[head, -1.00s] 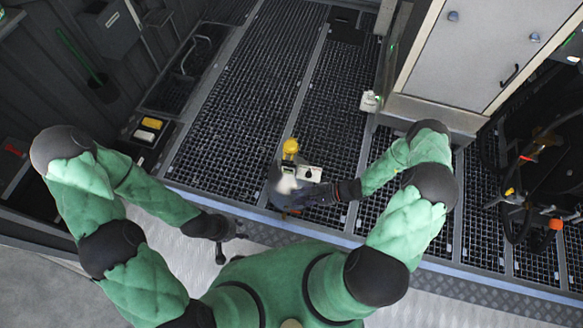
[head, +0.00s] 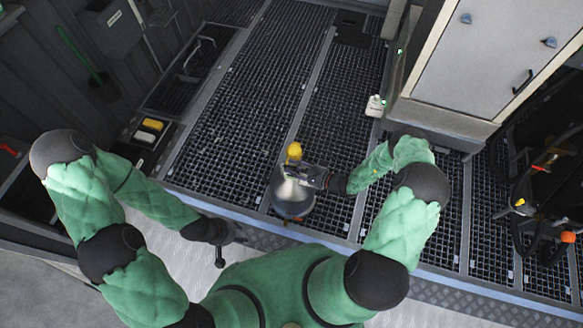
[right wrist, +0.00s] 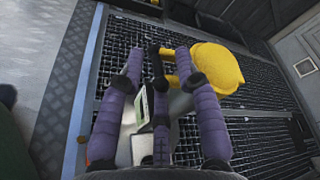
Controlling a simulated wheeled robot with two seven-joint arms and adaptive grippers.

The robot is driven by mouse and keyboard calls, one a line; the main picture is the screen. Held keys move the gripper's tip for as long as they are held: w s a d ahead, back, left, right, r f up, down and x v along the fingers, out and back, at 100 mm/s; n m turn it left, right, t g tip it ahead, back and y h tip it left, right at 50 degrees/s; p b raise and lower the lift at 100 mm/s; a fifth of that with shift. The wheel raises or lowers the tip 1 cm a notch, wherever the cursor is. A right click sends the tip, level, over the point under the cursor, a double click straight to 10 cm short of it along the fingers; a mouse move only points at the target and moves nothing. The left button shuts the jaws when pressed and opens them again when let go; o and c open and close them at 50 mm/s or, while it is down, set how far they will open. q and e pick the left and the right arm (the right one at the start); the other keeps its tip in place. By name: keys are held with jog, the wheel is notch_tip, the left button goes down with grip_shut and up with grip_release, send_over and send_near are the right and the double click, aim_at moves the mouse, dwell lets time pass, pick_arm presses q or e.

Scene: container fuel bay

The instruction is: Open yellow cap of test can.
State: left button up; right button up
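The test can (head: 292,200) is a grey metal can with a wide round base, standing on the grating in the head view. Its yellow cap (head: 294,151) is at the top; in the right wrist view the cap (right wrist: 215,68) is large, just beyond the right-hand finger. My right gripper (head: 306,175) is at the can's upper part, below the cap. Its purple fingers (right wrist: 158,62) are extended and spread apart, with a yellow piece showing between them. Contact with the can is unclear. My left gripper (head: 230,236) hangs low, away from the can; its fingers are too dark to read.
A white container (head: 375,106) stands on the grating beside the grey cabinet (head: 475,60). Dark hoses with orange fittings (head: 567,237) are at right. A tray with yellow and white blocks (head: 150,130) is at left. The grating behind the can is clear.

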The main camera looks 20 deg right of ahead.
jog(key=shift+x, duration=0.75)
grip_shut()
jog(key=shift+s+r, duration=0.1)
